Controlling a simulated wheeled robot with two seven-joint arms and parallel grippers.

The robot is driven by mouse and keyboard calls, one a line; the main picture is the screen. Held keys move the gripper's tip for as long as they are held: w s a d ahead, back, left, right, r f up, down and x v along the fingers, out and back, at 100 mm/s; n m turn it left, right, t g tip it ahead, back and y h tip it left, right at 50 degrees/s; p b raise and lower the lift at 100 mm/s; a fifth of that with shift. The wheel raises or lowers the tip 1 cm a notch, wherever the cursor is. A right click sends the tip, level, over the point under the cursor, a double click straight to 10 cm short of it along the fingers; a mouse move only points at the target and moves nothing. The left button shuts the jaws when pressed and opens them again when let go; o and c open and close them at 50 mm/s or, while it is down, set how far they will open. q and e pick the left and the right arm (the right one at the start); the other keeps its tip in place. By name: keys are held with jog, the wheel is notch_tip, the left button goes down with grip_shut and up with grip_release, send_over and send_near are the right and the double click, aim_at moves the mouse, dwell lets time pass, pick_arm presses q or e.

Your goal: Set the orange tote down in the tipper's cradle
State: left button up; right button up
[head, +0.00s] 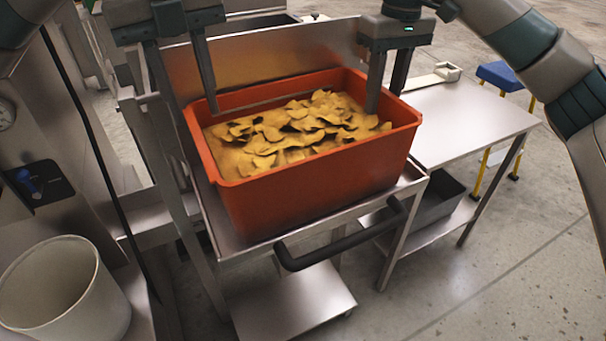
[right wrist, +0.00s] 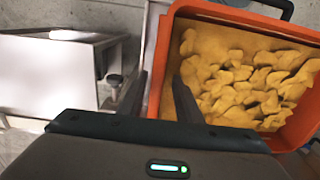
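The orange tote (head: 310,190), full of yellow chip-like pieces, sits upright in the steel cradle (head: 233,238) of the tipper, its base appearing to rest on the tray. It also shows in the right wrist view (right wrist: 158,60). My left gripper (head: 190,105) is at the tote's left side, its fingers spread, one just inside the rim. My right gripper (head: 385,98) is at the right side, one finger inside the tote and one outside. In the right wrist view its fingers (right wrist: 160,100) stand apart astride the wall. The lower outer fingers are partly hidden.
A black handle bar (head: 340,245) crosses the tipper's front, and a steel back plate (head: 270,62) stands behind the tote. A steel table (head: 470,120) adjoins on the right. A white bucket (head: 65,290) stands at front left. A blue stool (head: 500,75) is farther right.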

notch_tip(320, 180, up, 6)
jog(key=shift+w+d+f, duration=0.1)
jog(key=shift+f, duration=0.1)
dwell(0.7)
